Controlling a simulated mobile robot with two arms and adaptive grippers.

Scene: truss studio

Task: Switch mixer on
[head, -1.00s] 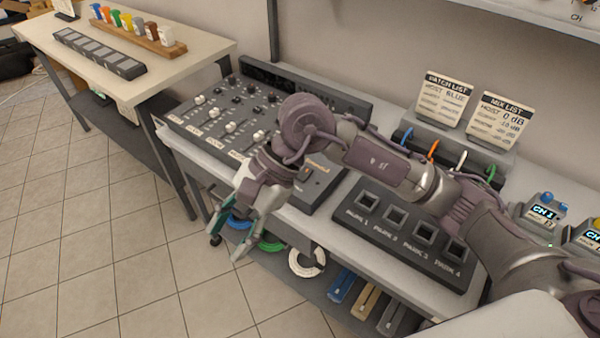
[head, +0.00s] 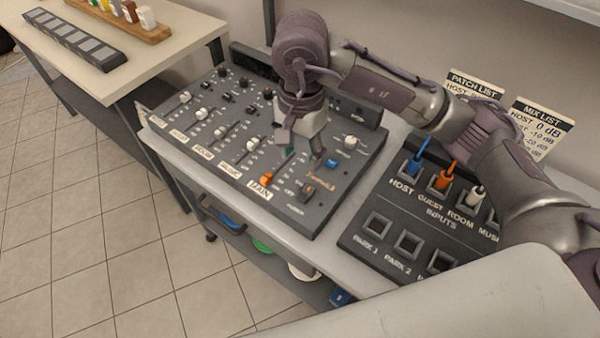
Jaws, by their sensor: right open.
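The mixer (head: 222,140) is a dark grey console with rows of knobs and white faders, labelled HOST, GUEST, ROOM, MUSIC and MAIN. It stands on the light bench. A small dark switch (head: 305,190) with an ON/OFF legend and the word POWER sits near its front right corner; its position is too small to tell. An orange fader cap (head: 267,179) is left of the switch. My right gripper (head: 304,153) is open and points down over the right part of the mixer, behind the switch in the picture. Whether it touches the panel I cannot tell. My left gripper is out of view.
An input panel (head: 365,235) with HOST, GUEST and ROOM plugs and PARK sockets is right of the mixer. Patch list (head: 475,89) and mix list (head: 541,125) cards stand behind it. A side table (head: 165,50) is at the upper left. Floor at the left is clear.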

